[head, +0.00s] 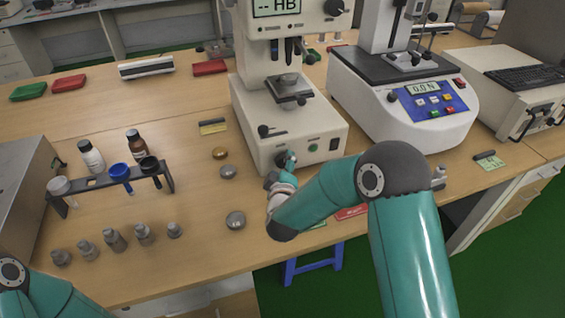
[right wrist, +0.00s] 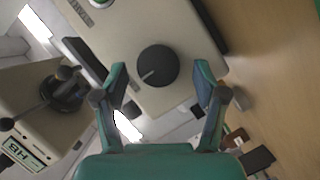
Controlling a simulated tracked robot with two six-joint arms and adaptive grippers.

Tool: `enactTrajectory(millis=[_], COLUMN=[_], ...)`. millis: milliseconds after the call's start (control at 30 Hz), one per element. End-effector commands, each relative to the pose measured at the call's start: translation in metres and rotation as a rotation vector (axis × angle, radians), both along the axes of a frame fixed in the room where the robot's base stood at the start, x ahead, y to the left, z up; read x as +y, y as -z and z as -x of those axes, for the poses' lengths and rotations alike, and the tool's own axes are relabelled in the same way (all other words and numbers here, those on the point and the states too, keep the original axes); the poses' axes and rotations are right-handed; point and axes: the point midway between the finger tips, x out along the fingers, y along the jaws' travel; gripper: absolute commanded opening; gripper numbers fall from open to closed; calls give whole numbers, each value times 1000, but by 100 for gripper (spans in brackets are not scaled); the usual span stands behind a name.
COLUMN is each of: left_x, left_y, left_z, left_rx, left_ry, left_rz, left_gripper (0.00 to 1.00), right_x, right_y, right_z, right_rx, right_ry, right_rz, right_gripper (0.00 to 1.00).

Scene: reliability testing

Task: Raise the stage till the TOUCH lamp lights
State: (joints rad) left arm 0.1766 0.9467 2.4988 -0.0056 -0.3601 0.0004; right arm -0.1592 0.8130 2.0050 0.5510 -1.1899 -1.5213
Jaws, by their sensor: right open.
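The hardness tester (head: 285,125) is a cream machine with an HB display (head: 277,6). Its small dark stage (head: 288,90) carries a grey sample under the indenter; I cannot judge the gap between them. My right gripper (head: 284,160) is at the front of the base. In the right wrist view, its open fingers (right wrist: 160,70) stand on either side of a black dial knob (right wrist: 158,66) with a white pointer line, apparently without touching it.
A force tester (head: 405,100) reading 0.0 N stands right of the hardness tester. To the left are round metal blocks (head: 235,220), a rack (head: 110,180) with bottles behind it, and several small weights (head: 114,239).

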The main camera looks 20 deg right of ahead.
Motion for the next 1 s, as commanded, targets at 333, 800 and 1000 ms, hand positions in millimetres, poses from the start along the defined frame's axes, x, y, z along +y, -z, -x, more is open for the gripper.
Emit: enactTrajectory(millis=[333, 800, 1000], left_x=[0, 0, 0], left_y=[-1, -1, -1], left_z=[0, 0, 0], left_rx=[0, 0, 0], left_ry=[0, 0, 0], left_rz=[0, 0, 0], left_gripper=[40, 40, 40], right_x=[-6, -6, -5], right_y=[3, 4, 4], right_z=[-14, -13, -13], right_rx=[1, 1, 3], right_ry=[1, 0, -1], right_rz=[0, 0, -6], right_gripper=[71, 14, 11])
